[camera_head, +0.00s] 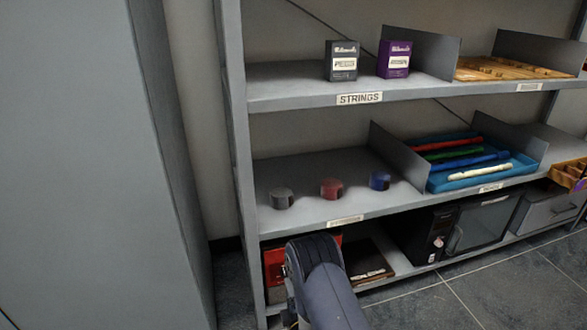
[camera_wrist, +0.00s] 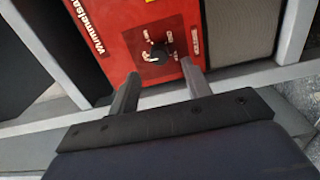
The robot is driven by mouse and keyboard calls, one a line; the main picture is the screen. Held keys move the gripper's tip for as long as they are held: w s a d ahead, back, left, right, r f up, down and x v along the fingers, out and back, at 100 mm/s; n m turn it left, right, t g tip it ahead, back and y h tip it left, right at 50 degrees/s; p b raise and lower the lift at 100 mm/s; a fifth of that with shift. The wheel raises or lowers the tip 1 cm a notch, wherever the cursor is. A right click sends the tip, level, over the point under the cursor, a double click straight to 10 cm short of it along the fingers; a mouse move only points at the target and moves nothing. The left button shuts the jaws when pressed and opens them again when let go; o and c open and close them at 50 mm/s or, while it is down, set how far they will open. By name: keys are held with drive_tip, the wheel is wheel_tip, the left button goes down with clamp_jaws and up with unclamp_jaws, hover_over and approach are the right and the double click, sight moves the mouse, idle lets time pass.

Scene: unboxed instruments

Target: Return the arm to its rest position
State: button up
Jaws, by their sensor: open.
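My gripper (camera_wrist: 160,78) shows in the wrist view with its two fingers spread apart and nothing between them. The fingertips point at the lower edge of a red box (camera_wrist: 120,22) with white lettering and a dark round part. I cannot tell whether they touch it. In the head view my arm (camera_head: 327,295) reaches down toward the lowest shelf and hides most of my gripper. The red box (camera_head: 274,268) shows there beside my arm, partly covered by it.
The metal shelf (camera_head: 300,218) holds three small round items on its middle level. A blue tray (camera_head: 520,172) with several coloured flutes lies right of a divider. A dark flat case (camera_head: 368,265) and a black box (camera_head: 425,232) stand low. A grey cabinet (camera_head: 75,150) is at left.

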sight(285, 276)
drive_tip(key=b+x, duration=0.1)
drive_tip(key=x, duration=0.4)
drive_tip(key=shift+s+m, duration=0.1)
drive_tip(key=shift+m, duration=0.4)
drive_tip(key=m, duration=0.4)
drive_tip(key=shift+m, duration=0.3)
drive_tip(key=m, duration=1.2)
drive_tip(key=shift+d, duration=0.1)
drive_tip(key=m, duration=0.6)
drive_tip(key=shift+d, duration=0.1)
